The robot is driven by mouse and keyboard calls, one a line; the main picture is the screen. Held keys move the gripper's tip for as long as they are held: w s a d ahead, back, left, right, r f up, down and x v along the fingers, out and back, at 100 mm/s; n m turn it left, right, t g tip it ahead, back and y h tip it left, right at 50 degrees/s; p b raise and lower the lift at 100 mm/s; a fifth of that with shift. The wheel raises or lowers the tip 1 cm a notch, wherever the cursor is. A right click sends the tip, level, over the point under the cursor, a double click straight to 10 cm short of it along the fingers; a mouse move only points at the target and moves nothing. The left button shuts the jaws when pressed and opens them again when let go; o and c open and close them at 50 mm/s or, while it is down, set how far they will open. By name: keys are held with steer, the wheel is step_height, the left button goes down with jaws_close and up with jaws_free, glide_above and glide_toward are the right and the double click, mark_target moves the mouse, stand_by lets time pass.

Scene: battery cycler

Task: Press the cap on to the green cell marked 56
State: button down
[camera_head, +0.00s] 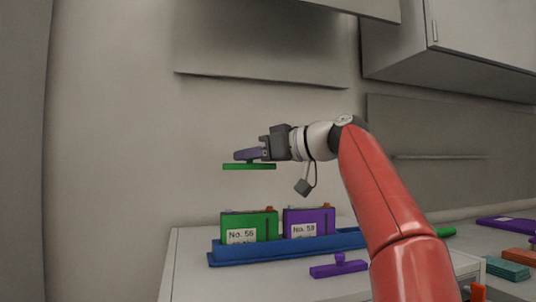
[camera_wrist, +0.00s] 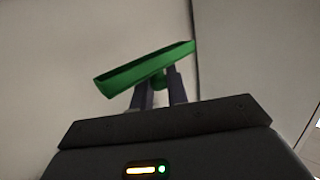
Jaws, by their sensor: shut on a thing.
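My gripper (camera_head: 242,155) is shut on the knob of a green cap (camera_head: 249,166) and holds it level in the air. The cap is well above the cells, with clear space between. In the wrist view, the green cap (camera_wrist: 145,70) lies across the fingertips, its knob between them. The green cell (camera_head: 262,224), with a white label reading No. 56, stands upright in a blue tray (camera_head: 228,259), below the cap. Small terminals show on its top, one dark and one orange-red.
A purple cap (camera_head: 338,268) lies on the bench in front. Teal and orange pieces (camera_head: 508,268) lie at right. A wall panel hangs above my gripper.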

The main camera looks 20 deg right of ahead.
steer(key=shift+s+f, duration=0.1)
steer(key=shift+f, duration=0.45)
steer(key=b, duration=0.2)
glide_above(250, 211)
step_height(250, 211, down, 5)
steer(key=shift+s+r, duration=0.15)
steer(key=shift+r, duration=0.05)
steer(key=shift+f+b, duration=0.75)
steer(key=shift+b, duration=0.25)
steer(key=shift+f+b, duration=0.6)
steer(key=shift+b, duration=0.45)
stand_by(1.0)
stand_by(0.4)
steer(key=c, duration=1.3)
jaws_free()
steer(key=shift+o, duration=0.5)
steer(key=o, duration=0.4)
